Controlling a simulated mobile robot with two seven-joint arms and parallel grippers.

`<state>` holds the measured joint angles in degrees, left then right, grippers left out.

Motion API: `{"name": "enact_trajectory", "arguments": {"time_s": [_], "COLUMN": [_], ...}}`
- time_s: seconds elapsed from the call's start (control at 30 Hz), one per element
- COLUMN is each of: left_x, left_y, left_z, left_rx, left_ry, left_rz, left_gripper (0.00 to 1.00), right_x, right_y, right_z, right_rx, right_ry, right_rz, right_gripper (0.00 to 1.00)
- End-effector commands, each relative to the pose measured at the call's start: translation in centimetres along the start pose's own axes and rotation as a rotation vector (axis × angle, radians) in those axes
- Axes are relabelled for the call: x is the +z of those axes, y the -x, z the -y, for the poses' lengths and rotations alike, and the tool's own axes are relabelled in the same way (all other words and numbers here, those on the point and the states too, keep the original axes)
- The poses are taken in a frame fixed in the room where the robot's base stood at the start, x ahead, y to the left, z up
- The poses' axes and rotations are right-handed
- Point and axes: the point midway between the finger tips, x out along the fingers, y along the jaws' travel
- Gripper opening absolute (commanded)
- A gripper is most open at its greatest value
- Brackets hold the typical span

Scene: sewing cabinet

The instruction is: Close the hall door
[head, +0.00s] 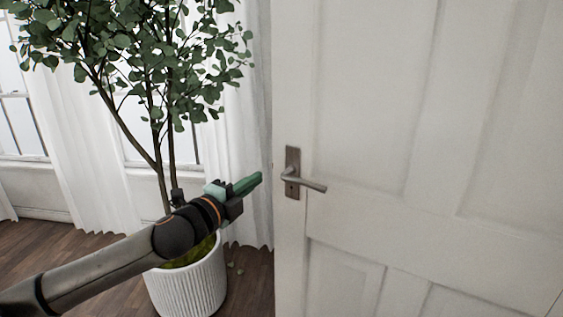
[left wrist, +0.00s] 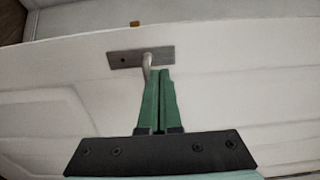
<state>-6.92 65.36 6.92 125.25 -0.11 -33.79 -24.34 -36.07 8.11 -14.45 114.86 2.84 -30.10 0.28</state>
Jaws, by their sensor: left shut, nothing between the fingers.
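The white panelled hall door (head: 365,130) fills the right half of the head view. Its metal lever handle (head: 310,184) sits on a plate near the door's left edge. My left gripper (head: 258,178) is shut and empty, just left of that edge at about handle height. In the left wrist view the shut green fingers (left wrist: 162,74) point toward the door (left wrist: 70,95), with their tips just below the handle plate (left wrist: 140,57) and overlapping the lever in the picture. I cannot tell whether they touch it. My right gripper is not in view.
A leafy potted tree stands behind my left arm, in a white ribbed pot (head: 190,283). White curtains (head: 75,120) hang by the windows behind it. Dark wood floor (head: 100,262) shows at the lower left.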

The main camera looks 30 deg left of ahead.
Motion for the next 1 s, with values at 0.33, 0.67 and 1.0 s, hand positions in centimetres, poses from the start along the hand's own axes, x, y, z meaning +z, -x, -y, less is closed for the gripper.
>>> {"name": "enact_trajectory", "arguments": {"time_s": [0.33,0.67,1.0], "left_x": [0.1,0.1,0.0], "left_y": [-3.2,-7.1,-11.0], "left_z": [0.2,0.2,0.1], "left_rx": [-0.003,-0.002,-0.001], "left_ry": [0.001,0.004,0.002], "left_rz": [0.002,0.003,0.0], "left_gripper": [0.0,0.0,0.0], "right_x": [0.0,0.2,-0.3], "right_y": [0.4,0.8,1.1], "right_z": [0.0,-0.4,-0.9], "right_rx": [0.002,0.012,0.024], "right_ry": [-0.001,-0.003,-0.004], "right_rz": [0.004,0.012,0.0], "right_gripper": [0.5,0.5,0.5]}}
